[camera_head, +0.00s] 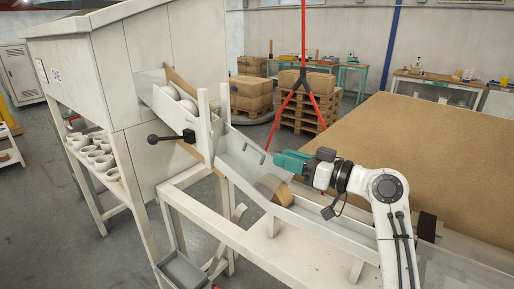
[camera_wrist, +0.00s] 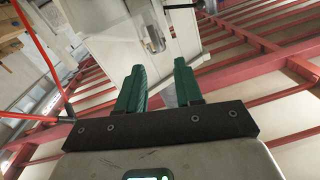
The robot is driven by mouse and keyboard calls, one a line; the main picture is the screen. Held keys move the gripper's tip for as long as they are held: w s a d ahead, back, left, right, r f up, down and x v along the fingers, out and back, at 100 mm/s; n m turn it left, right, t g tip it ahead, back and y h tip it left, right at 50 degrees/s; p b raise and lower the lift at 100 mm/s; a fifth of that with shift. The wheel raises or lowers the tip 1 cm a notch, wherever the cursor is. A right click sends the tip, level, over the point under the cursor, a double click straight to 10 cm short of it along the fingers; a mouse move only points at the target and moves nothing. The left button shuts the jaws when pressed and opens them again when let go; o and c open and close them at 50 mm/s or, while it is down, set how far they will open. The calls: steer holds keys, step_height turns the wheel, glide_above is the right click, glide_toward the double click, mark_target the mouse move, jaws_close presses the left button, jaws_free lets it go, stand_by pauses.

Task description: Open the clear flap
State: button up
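A see-through panel (camera_head: 150,79), which may be the clear flap, shows beside the wooden strip at the mouth of the white machine (camera_head: 100,70). Its hinge and exact edges are too small to tell. My gripper (camera_head: 280,159) has green fingers and hovers over the sloping light-grey chute, to the right of the machine and well apart from the panel. In the wrist view my gripper (camera_wrist: 160,70) has its two fingers apart with nothing held between them. I cannot tell the clear flap in the wrist view.
Round white pieces (camera_head: 175,95) sit in the upper channel. A black-knobbed lever (camera_head: 187,136) sticks out below it. A brown curved piece (camera_head: 272,187) lies in the chute under my gripper. A large brown board (camera_head: 420,135) fills the right. A red stand (camera_head: 304,70) rises behind.

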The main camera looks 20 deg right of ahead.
mark_target(258, 150)
steer(key=p+x, duration=0.2)
steer(key=x, duration=0.7)
steer(key=shift+d, duration=0.1)
jaws_close()
stand_by(0.4)
